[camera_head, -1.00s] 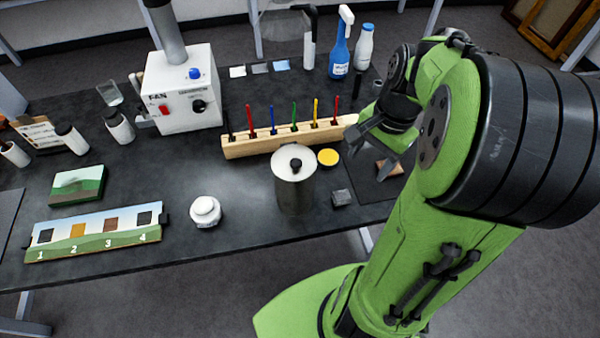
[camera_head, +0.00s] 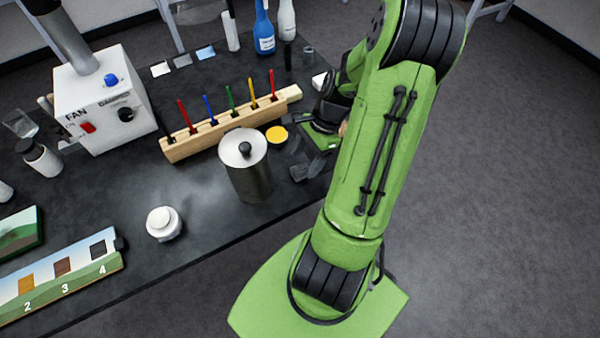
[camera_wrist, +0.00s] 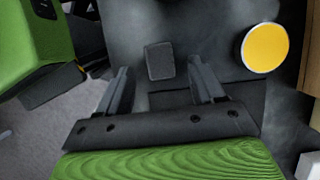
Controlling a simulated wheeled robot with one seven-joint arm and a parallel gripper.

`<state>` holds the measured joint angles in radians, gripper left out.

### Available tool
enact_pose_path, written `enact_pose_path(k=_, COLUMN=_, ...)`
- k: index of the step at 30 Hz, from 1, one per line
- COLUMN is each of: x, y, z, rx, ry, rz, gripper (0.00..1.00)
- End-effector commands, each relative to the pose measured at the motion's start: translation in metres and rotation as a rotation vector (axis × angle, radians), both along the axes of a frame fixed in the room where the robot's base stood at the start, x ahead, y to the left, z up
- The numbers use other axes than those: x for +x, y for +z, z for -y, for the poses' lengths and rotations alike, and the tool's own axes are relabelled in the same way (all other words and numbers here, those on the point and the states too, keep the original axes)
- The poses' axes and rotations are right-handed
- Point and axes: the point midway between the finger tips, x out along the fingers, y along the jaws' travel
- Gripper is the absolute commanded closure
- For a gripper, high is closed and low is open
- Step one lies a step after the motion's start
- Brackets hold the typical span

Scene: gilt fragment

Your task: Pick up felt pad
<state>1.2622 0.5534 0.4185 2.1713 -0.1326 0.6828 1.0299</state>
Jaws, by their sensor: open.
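The felt pad, a small dark grey square, lies flat on the black bench. It shows in the wrist view (camera_wrist: 159,61), just beyond and between the fingertips of my gripper (camera_wrist: 158,72), apart from both. My gripper is open and empty. In the head view the pad (camera_head: 298,173) is near the bench's front edge, right of the metal canister. There my gripper (camera_head: 312,152) is beside the pad, partly hidden by my arm.
A yellow disc (camera_head: 277,135) lies close behind the pad. A metal canister (camera_head: 247,170) stands to its left. A wooden rack (camera_head: 190,142) with coloured sticks stands behind. A white jar (camera_head: 163,223) and a numbered board (camera_head: 60,275) are farther left.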

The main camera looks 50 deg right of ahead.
Motion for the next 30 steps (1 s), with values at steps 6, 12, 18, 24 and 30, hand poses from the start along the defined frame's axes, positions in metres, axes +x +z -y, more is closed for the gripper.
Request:
enact_pose_path(k=6, x=0.002, y=-0.030, z=-0.011, rx=0.002, ry=0.001, rz=0.000, gripper=0.33)
enact_pose_path(k=12, x=0.003, y=-0.029, z=-0.011, rx=0.000, ry=0.000, rz=0.000, gripper=0.34)
enact_pose_path(k=18, x=0.003, y=-0.029, z=-0.011, rx=0.000, ry=0.000, rz=0.000, gripper=0.65)
enact_pose_path(k=24, x=0.003, y=-0.029, z=-0.011, rx=0.000, ry=0.000, rz=0.000, gripper=0.94)
enact_pose_path(k=30, x=0.003, y=-0.028, z=-0.011, rx=0.000, ry=0.000, rz=0.000, gripper=1.00)
